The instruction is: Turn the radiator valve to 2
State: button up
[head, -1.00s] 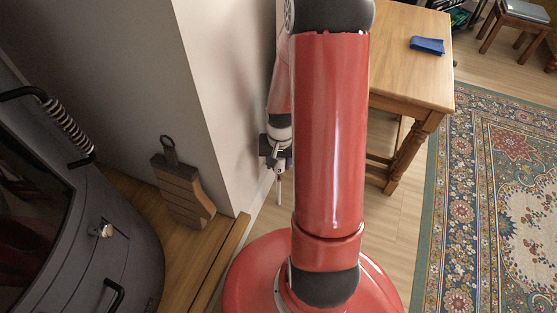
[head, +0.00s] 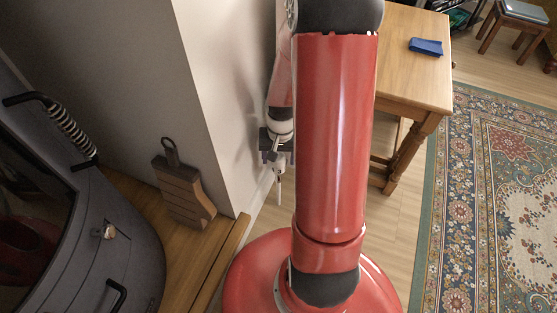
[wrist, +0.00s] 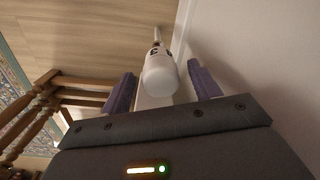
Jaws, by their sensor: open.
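The radiator valve (wrist: 160,76) is a white rounded knob on a thin pipe, low by the wall. In the wrist view it sits between the two purple fingers of my gripper (wrist: 161,90), with a gap on each side. A dark mark shows on its side, but I cannot read the number. My gripper is open around or just short of the knob; I cannot tell the exact depth. In the head view my gripper (head: 275,157) is small beside the wall corner, with the white valve (head: 279,170) just below it, partly hidden.
A pale wall (head: 215,90) stands close beside my gripper. A wooden table (head: 415,75) with a blue object (head: 426,47) is on the right. A patterned rug (head: 490,200) covers the floor at right.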

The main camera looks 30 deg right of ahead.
aim_at(280, 157)
notch_tip(280, 157, up, 5)
jog(key=shift+d+f+p, duration=0.1)
jog(key=shift+f+p, duration=0.05)
jog(key=shift+p, duration=0.25)
